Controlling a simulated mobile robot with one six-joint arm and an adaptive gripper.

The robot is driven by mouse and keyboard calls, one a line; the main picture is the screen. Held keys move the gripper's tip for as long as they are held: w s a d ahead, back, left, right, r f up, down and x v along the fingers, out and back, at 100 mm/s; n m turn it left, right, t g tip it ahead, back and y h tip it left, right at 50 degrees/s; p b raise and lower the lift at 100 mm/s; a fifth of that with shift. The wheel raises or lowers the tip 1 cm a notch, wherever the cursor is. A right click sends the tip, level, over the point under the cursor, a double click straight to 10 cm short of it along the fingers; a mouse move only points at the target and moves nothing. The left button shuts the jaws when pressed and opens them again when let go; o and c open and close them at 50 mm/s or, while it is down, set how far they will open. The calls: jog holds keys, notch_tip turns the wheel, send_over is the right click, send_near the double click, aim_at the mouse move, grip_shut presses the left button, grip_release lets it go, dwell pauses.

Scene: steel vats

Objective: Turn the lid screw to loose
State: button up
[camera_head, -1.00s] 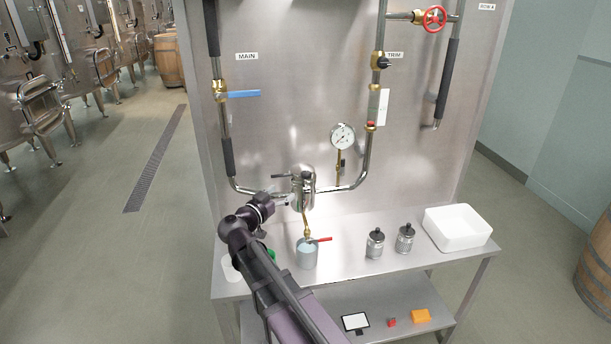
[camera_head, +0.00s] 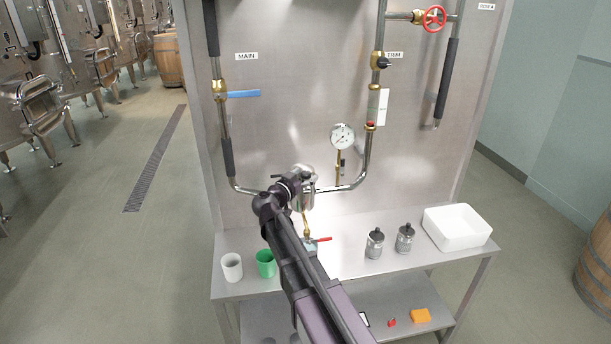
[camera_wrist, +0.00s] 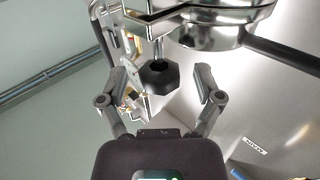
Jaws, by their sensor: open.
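The black faceted knob of the lid screw (camera_wrist: 159,77) hangs on a thin metal rod in the wrist view. The shiny steel vessel (camera_wrist: 215,28) with its clamp is just above it. My gripper (camera_wrist: 162,82) is open, with one finger on each side of the knob. Gaps show between both fingers and the knob, so it is not gripped. In the head view the steel vessel (camera_head: 309,199) sits on the pipework, and my arm's end is at its upper left. The lid screw is hidden there behind my wrist.
A blue-handled valve (camera_head: 240,94) and a pressure gauge (camera_head: 343,136) are on the panel. A red-handled tap (camera_head: 318,240) is below the vessel. A white cup (camera_head: 232,267), green cup (camera_head: 265,263), two steel canisters (camera_head: 375,243) and white tub (camera_head: 458,238) stand on the bench.

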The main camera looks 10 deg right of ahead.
jog(key=shift+d, duration=0.1)
jog(key=c, duration=1.2)
jog(key=shift+o, duration=0.2)
jog(key=shift+n+t+y, duration=0.4)
jog(key=shift+y, duration=0.1)
jog(key=shift+d+n+t+y, duration=0.1)
jog(key=shift+n+t+y, duration=1.2)
jog(key=shift+y, duration=0.5)
jog(key=shift+n+t+y, duration=0.7)
jog(key=shift+n+y, duration=0.7)
jog(key=shift+y, duration=0.5)
